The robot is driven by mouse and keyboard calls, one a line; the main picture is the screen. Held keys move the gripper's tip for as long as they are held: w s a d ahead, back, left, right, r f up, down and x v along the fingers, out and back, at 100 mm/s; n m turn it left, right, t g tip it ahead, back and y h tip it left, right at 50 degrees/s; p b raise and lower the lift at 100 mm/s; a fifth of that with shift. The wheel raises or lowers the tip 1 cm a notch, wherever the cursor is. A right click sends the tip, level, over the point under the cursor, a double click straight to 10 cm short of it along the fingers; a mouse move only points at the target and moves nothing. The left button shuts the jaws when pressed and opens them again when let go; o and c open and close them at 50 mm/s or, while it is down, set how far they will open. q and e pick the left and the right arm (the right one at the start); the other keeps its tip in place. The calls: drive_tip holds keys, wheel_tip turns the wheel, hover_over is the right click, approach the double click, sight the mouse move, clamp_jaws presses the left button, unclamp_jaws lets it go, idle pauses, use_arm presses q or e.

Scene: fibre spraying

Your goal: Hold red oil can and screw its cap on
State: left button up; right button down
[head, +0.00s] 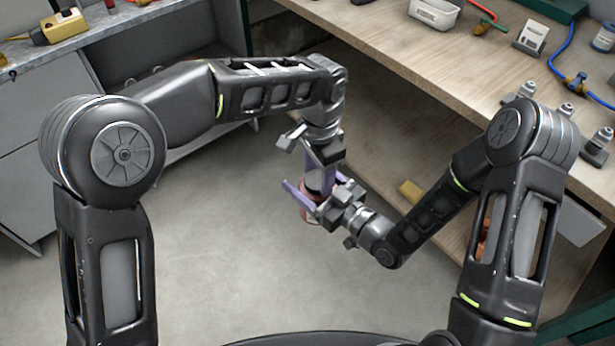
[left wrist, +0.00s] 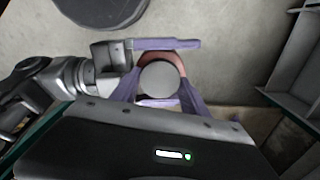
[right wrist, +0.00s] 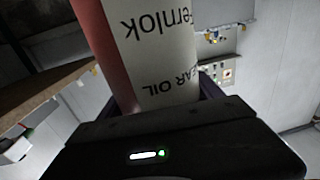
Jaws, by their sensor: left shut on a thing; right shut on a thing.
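The red oil can (head: 308,212) is held in the air over the floor, mostly hidden behind my grippers in the head view. In the right wrist view the can (right wrist: 150,50) shows red with a white label, its lettering upside down. My right gripper (head: 313,198) is shut around the can's body from the right. My left gripper (head: 324,178) points down from above, with its purple fingers around the grey round cap (left wrist: 160,80) at the can's top. The left wrist view shows the cap over the red can rim. Whether the thread is engaged cannot be seen.
A wooden workbench (head: 380,50) with a lower shelf stands at the right, holding a white bin (head: 435,12) and tools. A grey cabinet (head: 35,100) is at the left. A small yellow block (head: 411,191) is on the shelf. Open floor (head: 220,260) lies below the grippers.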

use_arm(q)
drive_tip(key=shift+m, duration=0.5)
drive_tip(key=o, duration=1.4)
drive_tip(key=shift+o, duration=1)
drive_tip(key=shift+s, duration=0.1)
drive_tip(key=shift+d, duration=0.1)
wheel_tip(320, 180, up, 12)
drive_tip(key=shift+w, duration=0.2)
drive_tip(key=shift+a, duration=0.2)
